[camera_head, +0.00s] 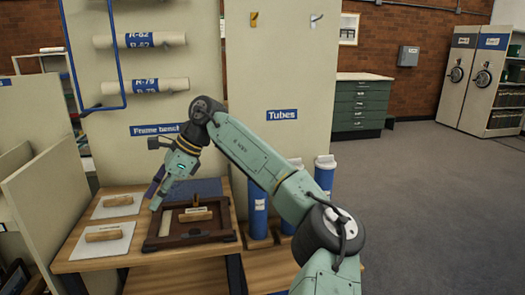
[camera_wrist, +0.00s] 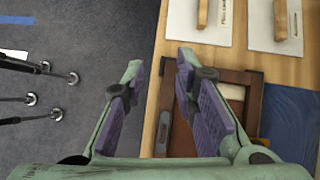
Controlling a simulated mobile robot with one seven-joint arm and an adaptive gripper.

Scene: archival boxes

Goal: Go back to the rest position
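My gripper (camera_head: 154,190) hangs from my raised arm above the left part of a wooden bench (camera_head: 88,262). It points downward, just left of and over a dark wooden frame (camera_head: 213,238). In the wrist view my gripper (camera_wrist: 159,62) has its two purple-padded fingers spread apart, with nothing between them. The dark frame (camera_wrist: 208,75) shows below and partly behind the right finger. Whether a fingertip touches the frame is hard to tell, but a gap seems to show.
Two white sheets (camera_head: 115,211) with wooden blocks lie left of the frame. A blue mat (camera_head: 205,187) lies behind it. Blue tubes (camera_head: 257,210) stand upright to the right, near my arm. Panels with rolled tubes (camera_head: 140,40) rise behind the bench. Open floor (camera_head: 440,210) lies right.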

